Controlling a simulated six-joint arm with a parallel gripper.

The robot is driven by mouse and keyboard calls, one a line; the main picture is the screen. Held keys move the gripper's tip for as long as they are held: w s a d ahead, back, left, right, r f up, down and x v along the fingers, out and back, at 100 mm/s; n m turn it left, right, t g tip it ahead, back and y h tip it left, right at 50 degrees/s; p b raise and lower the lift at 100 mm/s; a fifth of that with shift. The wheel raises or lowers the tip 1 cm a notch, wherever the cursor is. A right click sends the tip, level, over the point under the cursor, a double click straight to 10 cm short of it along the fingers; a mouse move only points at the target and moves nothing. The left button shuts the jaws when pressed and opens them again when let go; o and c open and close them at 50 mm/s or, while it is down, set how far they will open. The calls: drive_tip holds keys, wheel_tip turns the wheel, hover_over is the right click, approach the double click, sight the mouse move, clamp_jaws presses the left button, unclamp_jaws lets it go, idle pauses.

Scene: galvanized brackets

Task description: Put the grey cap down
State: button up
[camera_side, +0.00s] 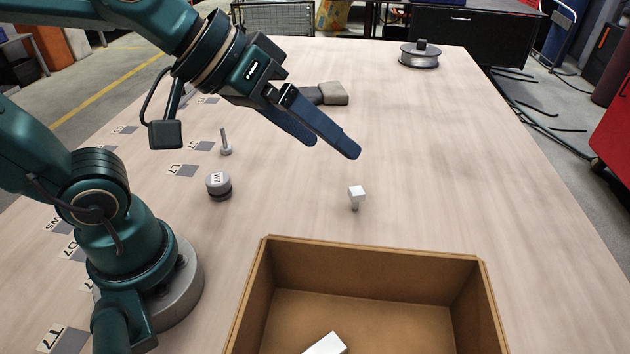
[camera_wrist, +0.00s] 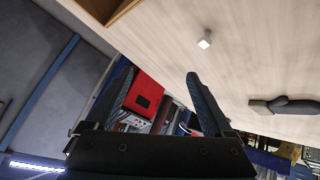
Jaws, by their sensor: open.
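A round grey cap (camera_side: 218,186) marked W7, with a darker lower band, stands on the table right of my arm's base in the side view. It does not show in the wrist view. My gripper (camera_side: 332,147) is in the air over the table, to the right of the cap and apart from it. Its two blue fingers are spread with nothing between them, as the wrist view also shows (camera_wrist: 161,74).
A small white piece (camera_side: 356,194) stands on the table behind an open brown box (camera_side: 375,250), which holds a white block (camera_side: 326,344). Labelled grey squares (camera_side: 187,171) line the left. The table's right side is clear.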

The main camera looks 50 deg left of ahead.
drive_tip(key=s+a+f+m+g+y, duration=0.1)
drive_tip(key=s+a+f+g+y, duration=0.1)
drive_tip(key=s+a, duration=0.4)
wheel_tip(320, 180, down, 3)
drive_tip(key=shift+s+r+g+y, duration=0.15)
drive_tip(key=shift+s+g+y, duration=0.15)
drive_tip(key=shift+s+y, duration=0.25)
drive_tip(key=shift+w, duration=0.15)
